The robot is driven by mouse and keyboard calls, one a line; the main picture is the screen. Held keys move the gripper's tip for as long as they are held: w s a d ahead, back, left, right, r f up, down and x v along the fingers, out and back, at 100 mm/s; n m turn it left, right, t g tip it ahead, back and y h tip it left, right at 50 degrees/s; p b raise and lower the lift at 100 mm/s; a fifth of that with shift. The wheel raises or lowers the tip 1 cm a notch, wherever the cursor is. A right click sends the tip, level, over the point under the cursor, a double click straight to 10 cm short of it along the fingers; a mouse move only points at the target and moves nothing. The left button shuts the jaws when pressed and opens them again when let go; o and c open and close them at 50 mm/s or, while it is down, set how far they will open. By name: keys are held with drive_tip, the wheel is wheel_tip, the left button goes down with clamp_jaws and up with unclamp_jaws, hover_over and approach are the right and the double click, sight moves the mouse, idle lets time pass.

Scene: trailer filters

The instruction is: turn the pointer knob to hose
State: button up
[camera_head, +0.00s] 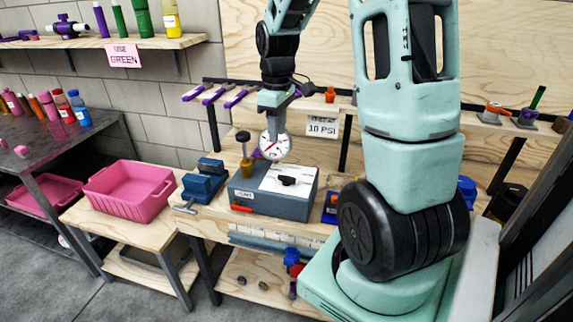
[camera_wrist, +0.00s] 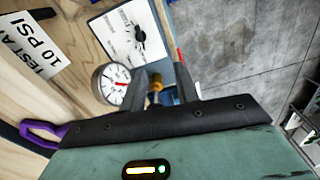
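The black pointer knob (camera_head: 288,180) sits on a white plate (camera_head: 276,174) on top of a grey box (camera_head: 270,205). It also shows in the wrist view (camera_wrist: 140,36), with small marks around it too blurred to read. I cannot tell which mark it points at. My gripper (camera_head: 272,118) points down above and behind the box, apart from the knob. In the wrist view its two grey fingers (camera_wrist: 162,85) stand apart with a gap between them. A round white gauge (camera_head: 275,147) with a red needle is close by the fingers; it partly hides the box's back edge.
A brass-coloured fitting (camera_head: 246,167) with a black top stands at the box's left. A blue vise (camera_head: 205,181) and pink bin (camera_head: 130,192) are farther left. A "10 PSI" sign (camera_head: 322,126) is behind. My arm hides the bench's right part.

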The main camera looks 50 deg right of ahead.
hover_over(293, 178)
drive_tip(key=shift+m, duration=0.3)
wheel_tip(293, 178, down, 17)
drive_tip(key=shift+r+p, duration=0.1)
drive_tip(key=shift+p, duration=1)
drive_tip(key=shift+c, duration=0.3)
clamp_jaws()
